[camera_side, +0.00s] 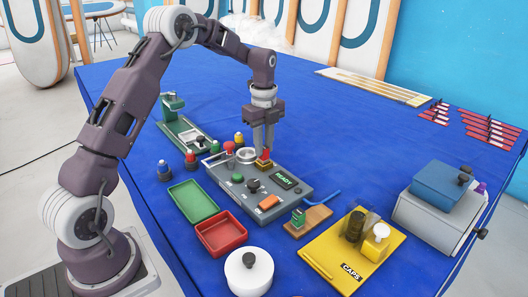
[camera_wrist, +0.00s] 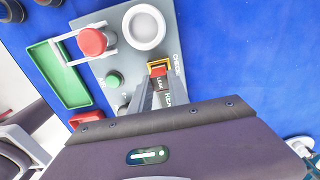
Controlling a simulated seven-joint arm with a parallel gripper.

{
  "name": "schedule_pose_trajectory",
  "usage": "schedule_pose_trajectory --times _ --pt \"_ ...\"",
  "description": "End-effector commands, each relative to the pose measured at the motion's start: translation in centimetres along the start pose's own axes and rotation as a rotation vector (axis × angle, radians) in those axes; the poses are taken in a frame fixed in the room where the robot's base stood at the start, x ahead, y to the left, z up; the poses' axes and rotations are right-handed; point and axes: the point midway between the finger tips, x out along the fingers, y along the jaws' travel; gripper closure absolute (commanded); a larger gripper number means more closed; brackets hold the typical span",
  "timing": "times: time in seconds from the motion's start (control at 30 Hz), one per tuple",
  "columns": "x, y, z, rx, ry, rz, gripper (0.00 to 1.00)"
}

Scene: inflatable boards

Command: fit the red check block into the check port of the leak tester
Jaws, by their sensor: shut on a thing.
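The leak tester (camera_side: 240,192) is a grey panel with a lit READY display (camera_side: 285,181), a green button, a black knob and an orange switch. Its check port (camera_wrist: 152,64) has a yellow-orange frame beside the CHECK lettering; it shows at the panel's back right in the side view (camera_side: 264,166). My gripper (camera_side: 263,150) points down over the port, shut on the red check block (camera_wrist: 158,72). The block lines up with the yellow frame, at or just over its opening. My fingers hide part of it, and I cannot tell how deep it sits.
A red mushroom button (camera_wrist: 92,41) in a light frame and a round white cup (camera_wrist: 144,27) stand close by on the panel. Green (camera_side: 193,201) and red (camera_side: 221,233) trays lie in front. A yellow CAPS board (camera_side: 340,268) is at right.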

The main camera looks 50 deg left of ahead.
Motion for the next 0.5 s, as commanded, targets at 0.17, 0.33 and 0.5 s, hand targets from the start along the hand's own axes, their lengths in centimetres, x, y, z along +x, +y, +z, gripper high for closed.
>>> schedule_pose_trajectory --times 0.17,0.33,0.5 --pt "1.7 0.0 0.0 0.0 0.0 -0.001 1.0" --pt "1.6 -0.1 0.0 0.0 -0.001 -0.002 1.0" --pt "1.9 0.0 0.0 0.0 -0.001 -0.001 0.69"
